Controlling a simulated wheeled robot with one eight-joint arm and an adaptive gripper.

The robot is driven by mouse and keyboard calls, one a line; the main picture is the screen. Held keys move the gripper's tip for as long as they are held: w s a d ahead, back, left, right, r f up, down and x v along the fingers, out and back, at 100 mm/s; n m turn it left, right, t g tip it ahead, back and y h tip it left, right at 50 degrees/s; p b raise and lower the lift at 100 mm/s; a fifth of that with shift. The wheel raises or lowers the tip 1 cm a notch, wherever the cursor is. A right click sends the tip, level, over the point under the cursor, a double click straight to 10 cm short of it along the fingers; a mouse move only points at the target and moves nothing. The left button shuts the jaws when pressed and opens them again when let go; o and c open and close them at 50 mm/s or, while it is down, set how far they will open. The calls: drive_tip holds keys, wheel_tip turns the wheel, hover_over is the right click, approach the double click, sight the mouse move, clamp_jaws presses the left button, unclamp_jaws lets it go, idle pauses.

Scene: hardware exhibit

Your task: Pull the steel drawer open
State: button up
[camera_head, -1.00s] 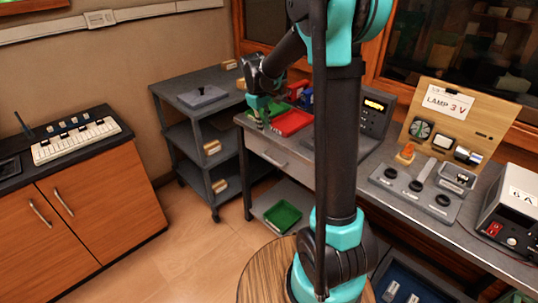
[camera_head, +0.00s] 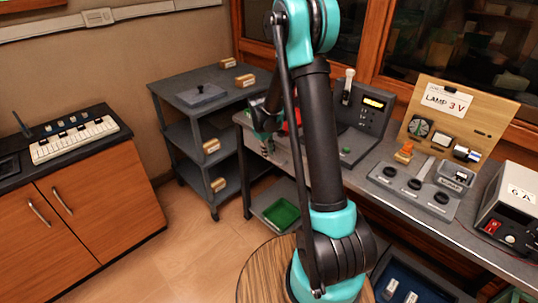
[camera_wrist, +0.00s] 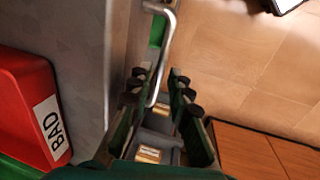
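The steel drawer is set under the grey workbench top, its grey front (camera_head: 284,160) partly hidden by my arm in the head view. It appears closed. In the wrist view the drawer front (camera_wrist: 120,55) is a grey strip, with its bent metal handle (camera_wrist: 168,42) sticking out. My gripper (camera_wrist: 160,88) is open, with a finger on either side of the handle bar; neither finger clearly presses on it. In the head view my gripper (camera_head: 266,142) is small, low in front of the drawer and partly hidden by my own arm.
A red bin marked BAD (camera_wrist: 35,105) sits on the bench top beside the gripper. A green tray (camera_head: 282,214) lies on the shelf below. A grey shelf cart (camera_head: 205,125) stands just left. The wooden floor before the bench is open.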

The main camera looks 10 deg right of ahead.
drive_tip(key=shift+d+f, duration=0.1)
drive_tip(key=shift+f, duration=0.55)
drive_tip(key=shift+c, duration=0.5)
clamp_jaws()
